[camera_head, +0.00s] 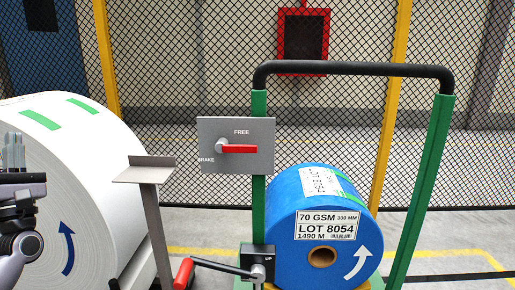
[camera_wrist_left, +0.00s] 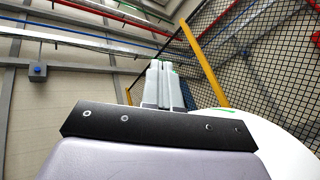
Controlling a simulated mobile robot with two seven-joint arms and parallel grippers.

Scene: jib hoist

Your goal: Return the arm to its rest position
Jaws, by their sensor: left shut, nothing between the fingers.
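My left gripper (camera_head: 13,150) is at the left edge of the head view, pointing up, in front of the large white roll. Its fingers are together and nothing is between them. In the left wrist view the shut fingers (camera_wrist_left: 163,85) point up toward the ceiling, and no object touches them. Part of my left arm shows below the gripper in the head view. My right gripper is in neither view.
A large white roll (camera_head: 90,170) stands right behind my left gripper. A grey post with a flat plate (camera_head: 146,170), a red-handled crank (camera_head: 184,272), a brake panel (camera_head: 237,146), a green frame (camera_head: 424,180) and a blue roll (camera_head: 290,220) stand to the right. Mesh fence (camera_head: 190,60) closes the back.

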